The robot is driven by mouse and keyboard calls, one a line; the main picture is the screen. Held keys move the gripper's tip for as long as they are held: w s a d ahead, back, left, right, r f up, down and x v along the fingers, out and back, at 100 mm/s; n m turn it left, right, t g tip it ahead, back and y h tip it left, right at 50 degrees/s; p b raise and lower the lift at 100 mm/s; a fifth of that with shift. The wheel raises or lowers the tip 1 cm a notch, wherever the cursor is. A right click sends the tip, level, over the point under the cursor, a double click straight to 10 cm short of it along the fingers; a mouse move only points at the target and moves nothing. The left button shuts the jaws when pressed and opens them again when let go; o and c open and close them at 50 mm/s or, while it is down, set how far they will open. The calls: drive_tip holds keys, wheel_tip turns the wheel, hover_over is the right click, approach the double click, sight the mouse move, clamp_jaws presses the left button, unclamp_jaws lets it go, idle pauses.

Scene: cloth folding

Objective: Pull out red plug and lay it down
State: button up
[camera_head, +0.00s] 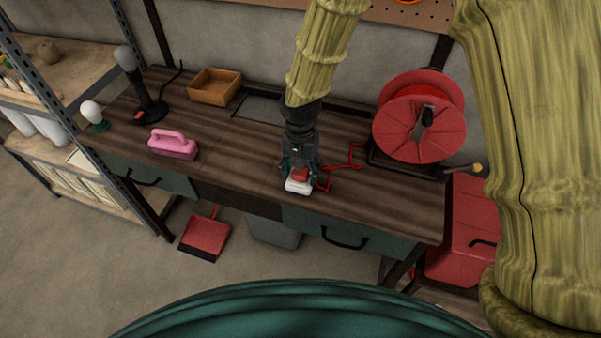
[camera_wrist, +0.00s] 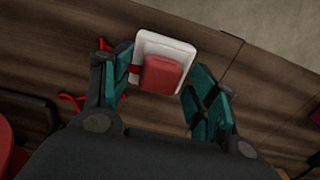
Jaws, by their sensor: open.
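The red plug (camera_wrist: 161,74) is a blocky red piece seated on a white socket block (camera_wrist: 150,44). In the head view the plug (camera_head: 299,174) and the white block (camera_head: 297,187) are near the front edge of the workbench. My gripper (camera_wrist: 160,85) is open, with one teal finger on each side of the plug. Gaps show between the fingers and the plug in the wrist view. In the head view my gripper (camera_head: 299,172) is directly above and around it. A red cord (camera_head: 345,165) lies on the bench to the right.
A red cable reel (camera_head: 421,116) stands at the bench's right. The wooden benchtop (camera_head: 235,150) is clear between the pink object and my gripper.

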sight(301, 171)
idle(0.9)
clamp_jaws()
drive_tip(key=shift+r+p, duration=0.1)
drive_tip(key=shift+p, duration=0.2)
drive_tip(key=shift+r+p, duration=2.1)
drive_tip(key=shift+r, duration=0.75)
